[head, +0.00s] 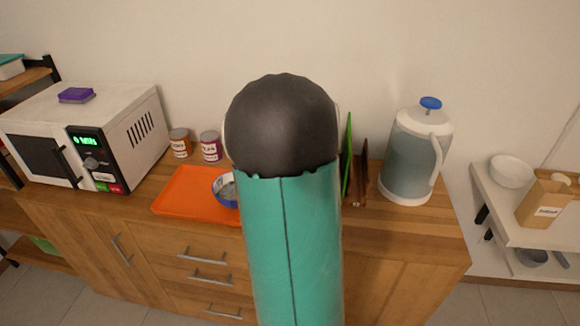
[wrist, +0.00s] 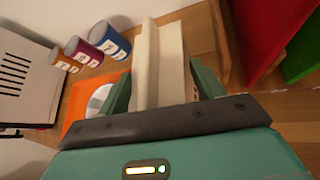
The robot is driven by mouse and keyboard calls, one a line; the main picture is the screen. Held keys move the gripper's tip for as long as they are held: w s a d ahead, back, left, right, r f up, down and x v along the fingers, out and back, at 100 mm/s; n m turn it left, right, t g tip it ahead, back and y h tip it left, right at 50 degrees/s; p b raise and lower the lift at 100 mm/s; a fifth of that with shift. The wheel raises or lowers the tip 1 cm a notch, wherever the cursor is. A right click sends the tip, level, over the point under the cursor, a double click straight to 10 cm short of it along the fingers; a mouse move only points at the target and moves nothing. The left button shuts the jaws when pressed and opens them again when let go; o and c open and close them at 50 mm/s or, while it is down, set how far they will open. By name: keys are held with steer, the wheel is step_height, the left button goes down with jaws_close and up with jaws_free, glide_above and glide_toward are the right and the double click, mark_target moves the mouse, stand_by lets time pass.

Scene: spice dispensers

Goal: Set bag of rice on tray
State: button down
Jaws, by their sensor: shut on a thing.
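My gripper (wrist: 163,88) is shut on a cream-coloured bag, the bag of rice (wrist: 160,55), with its green fingers on the bag's two sides. The bag's lower part is hidden behind the gripper. In the head view my arm hides both the gripper and the bag. The orange tray (head: 180,196) lies on the wooden counter, left of my arm. It also shows in the wrist view (wrist: 76,102), to the left of the held bag.
Labelled spice jars (head: 211,147) stand behind the tray. A microwave (head: 85,135) with a purple sponge (head: 76,95) is at the left. Upright green and brown boards (head: 360,175) and a water dispenser (head: 418,152) stand to the right. The tray's left part looks clear.

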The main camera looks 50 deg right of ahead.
steer(key=shift+s+r, duration=0.2)
steer(key=shift+s, duration=0.1)
steer(key=shift+w+f, duration=0.1)
steer(key=shift+f, duration=0.05)
steer(key=shift+c, duration=1.2)
jaws_free()
steer(key=shift+f, duration=0.2)
steer(key=shift+r, duration=0.1)
steer(key=v, duration=1.2)
